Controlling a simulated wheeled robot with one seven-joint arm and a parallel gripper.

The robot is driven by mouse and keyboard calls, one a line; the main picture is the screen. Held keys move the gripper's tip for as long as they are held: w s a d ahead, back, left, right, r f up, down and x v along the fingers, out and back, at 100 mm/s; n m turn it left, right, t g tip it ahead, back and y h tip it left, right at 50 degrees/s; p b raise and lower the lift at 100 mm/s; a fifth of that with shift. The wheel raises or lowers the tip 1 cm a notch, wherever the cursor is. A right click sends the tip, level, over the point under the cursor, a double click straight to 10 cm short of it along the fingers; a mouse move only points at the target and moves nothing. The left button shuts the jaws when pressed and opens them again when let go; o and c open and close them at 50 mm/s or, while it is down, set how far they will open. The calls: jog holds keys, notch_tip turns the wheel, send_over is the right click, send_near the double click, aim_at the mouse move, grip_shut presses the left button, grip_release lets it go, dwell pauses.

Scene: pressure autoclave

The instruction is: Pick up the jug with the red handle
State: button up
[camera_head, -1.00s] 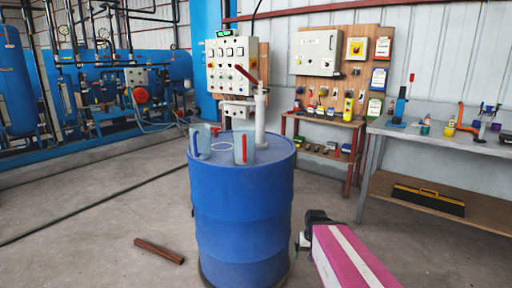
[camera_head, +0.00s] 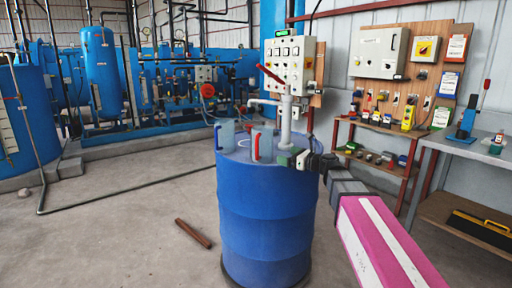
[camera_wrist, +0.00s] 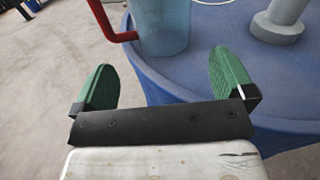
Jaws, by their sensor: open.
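The jug with the red handle (camera_head: 265,144) is a clear bluish jug standing upright on the blue drum's top (camera_head: 240,157). In the wrist view the jug (camera_wrist: 163,30) stands just beyond my fingers, and its red handle (camera_wrist: 113,22) sticks out to the left. My gripper (camera_head: 294,158) is at the drum's rim, to the right of the jug in the head view. In the wrist view its two green fingers (camera_wrist: 165,78) are wide apart with nothing between them. The top of the jug is cut off in the wrist view.
A second clear jug with a blue handle (camera_head: 226,134) stands on the drum at left. A white pump with a red lever (camera_head: 286,118) rises close behind my gripper. A brown bar (camera_head: 193,233) lies on the floor. A workbench (camera_head: 470,150) stands at right.

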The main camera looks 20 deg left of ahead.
aim_at(270, 148)
jog(key=shift+m, duration=0.3)
jog(key=x, duration=0.4)
jog(key=r+x, duration=0.1)
jog(key=x, duration=0.6)
jog(key=shift+w+a+r, duration=0.25)
jog(key=shift+a, duration=0.05)
jog(key=c, duration=0.6)
